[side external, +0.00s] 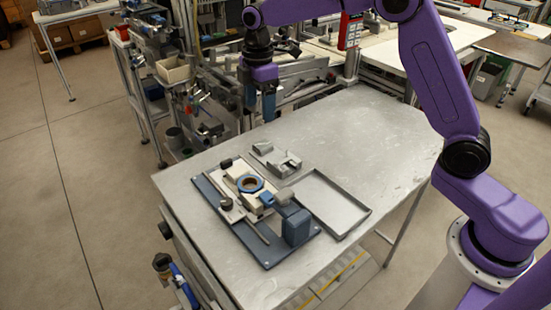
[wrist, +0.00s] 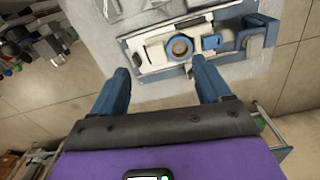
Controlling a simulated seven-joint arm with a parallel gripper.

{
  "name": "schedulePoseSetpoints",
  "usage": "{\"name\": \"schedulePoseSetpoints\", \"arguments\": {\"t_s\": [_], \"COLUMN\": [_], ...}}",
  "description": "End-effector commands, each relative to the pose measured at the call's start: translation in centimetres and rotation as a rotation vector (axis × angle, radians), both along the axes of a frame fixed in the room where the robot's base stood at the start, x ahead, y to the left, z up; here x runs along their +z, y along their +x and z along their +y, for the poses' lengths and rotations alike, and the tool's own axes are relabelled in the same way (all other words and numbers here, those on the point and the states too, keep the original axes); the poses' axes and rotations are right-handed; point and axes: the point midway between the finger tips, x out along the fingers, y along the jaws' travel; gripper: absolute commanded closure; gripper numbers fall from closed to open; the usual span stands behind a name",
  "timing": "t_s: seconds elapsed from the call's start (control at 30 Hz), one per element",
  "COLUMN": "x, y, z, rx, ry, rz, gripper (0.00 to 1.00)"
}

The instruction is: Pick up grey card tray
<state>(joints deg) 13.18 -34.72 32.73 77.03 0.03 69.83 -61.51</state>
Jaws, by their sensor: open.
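A shallow, empty grey tray (side external: 357,213) with a low rim lies flat on the metal table in the side external view, right of the blue fixture. A smaller grey holder (side external: 268,160) with raised parts lies behind the fixture; I cannot tell for sure which of the two is the card tray. My gripper (side external: 259,112) is open and empty, pointing down, high near the table's back left edge and apart from both. Its two blue fingers (wrist: 160,72) stand wide apart in the wrist view. Grey parts show only partly at that view's top edge.
The blue fixture plate (side external: 268,260) bears a cream block, a blue ring (side external: 250,183) and a dark blue block (side external: 296,227). The ring also shows in the wrist view (wrist: 180,48). The table's back right half (side external: 370,130) is clear. Cluttered equipment stands behind the gripper.

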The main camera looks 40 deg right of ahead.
Motion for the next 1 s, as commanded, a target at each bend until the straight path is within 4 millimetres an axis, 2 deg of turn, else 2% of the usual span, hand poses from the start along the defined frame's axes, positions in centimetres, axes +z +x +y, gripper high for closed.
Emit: {"name": "schedulePoseSetpoints", "arguments": {"t_s": [0.03, 0.2, 0.4, 0.5, 0.67, 1.0], "x": [-0.6, -2.2, -3.8, -4.2, -5.2, -11.2], "y": [1.7, 6.3, 9.4, 10.1, 10.4, 10.3], "z": [-0.7, -3.5, -6.8, -7.8, -8.3, -8.3], "rx": [0.01, 0.065, 0.116, 0.13, 0.139, 0.138], "ry": [-0.002, -0.003, -0.003, -0.003, -0.004, -0.004], "rz": [0.003, 0.005, 0.007, 0.007, 0.009, 0.011], "gripper": [0.23, 0.23, 0.23, 0.23, 0.23, 0.23]}}
